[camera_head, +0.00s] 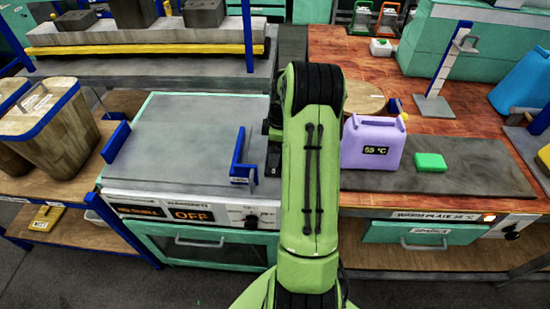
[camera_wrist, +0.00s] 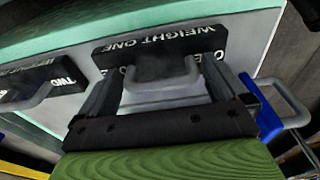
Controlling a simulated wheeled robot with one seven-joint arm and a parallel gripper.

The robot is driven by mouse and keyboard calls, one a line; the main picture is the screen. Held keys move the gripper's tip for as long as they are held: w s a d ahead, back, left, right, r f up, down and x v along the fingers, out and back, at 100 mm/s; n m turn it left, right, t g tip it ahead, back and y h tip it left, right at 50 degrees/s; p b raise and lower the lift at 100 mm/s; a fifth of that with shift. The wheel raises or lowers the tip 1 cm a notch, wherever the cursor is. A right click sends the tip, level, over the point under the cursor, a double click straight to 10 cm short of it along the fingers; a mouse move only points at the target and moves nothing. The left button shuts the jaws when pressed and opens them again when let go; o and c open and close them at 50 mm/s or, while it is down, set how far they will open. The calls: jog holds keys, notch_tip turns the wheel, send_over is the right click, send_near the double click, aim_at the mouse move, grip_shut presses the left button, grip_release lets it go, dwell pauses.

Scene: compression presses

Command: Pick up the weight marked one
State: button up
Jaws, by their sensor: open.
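In the wrist view the weight marked one (camera_wrist: 195,42) is a dark block with white "WEIGHT ONE" lettering, upside down in the picture. Its grey handle (camera_wrist: 160,92) faces my gripper. My gripper (camera_wrist: 163,72) is open, with one finger on each side of the handle and visible space between the fingers and it. I cannot tell how deep the fingers reach. A second dark block marked two (camera_wrist: 45,80), also with a grey handle, lies to the left. In the head view my green arm hides my gripper, and I cannot make out the weight marked one.
A blue part (camera_wrist: 265,118) and a grey bar handle (camera_wrist: 292,105) are close right of my gripper in the wrist view. In the head view a bare grey plate (camera_head: 190,135) lies left of my arm. A lilac canister (camera_head: 372,142) and green block (camera_head: 430,162) stand right.

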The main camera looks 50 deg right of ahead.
jog(key=c, duration=1.8)
jog(key=shift+d+r, duration=0.1)
jog(key=shift+r, duration=0.05)
grip_shut()
